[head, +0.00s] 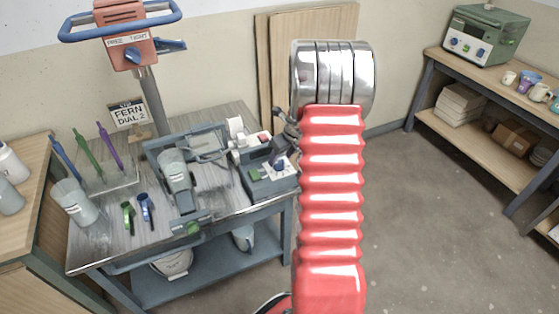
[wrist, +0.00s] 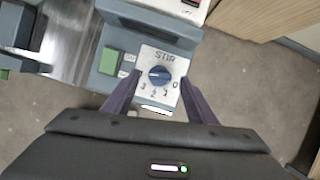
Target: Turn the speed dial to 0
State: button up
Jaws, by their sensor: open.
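In the head view the dial (head: 279,167) is small, on the grey control box (head: 262,187) at the bench's right end. My gripper (wrist: 160,78) is open, with one dark finger on each side of the dial plate and a gap to the knob. I cannot tell how high the fingertips are above it. In the head view my gripper (head: 284,138) is partly hidden.
A green button (wrist: 110,61) sits left of the dial. A stirrer with a grey bucket (head: 178,180) stands on the bench. A sign (head: 129,113) reads FERN DIAL 2. A shelf (head: 480,130) stands far right; the floor between is clear.

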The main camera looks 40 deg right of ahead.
aim_at(279, 165)
jog(key=shift+x, duration=1.3)
jog(key=shift+c, duration=0.7)
jog(key=shift+a, duration=0.1)
jog(key=c, duration=0.9)
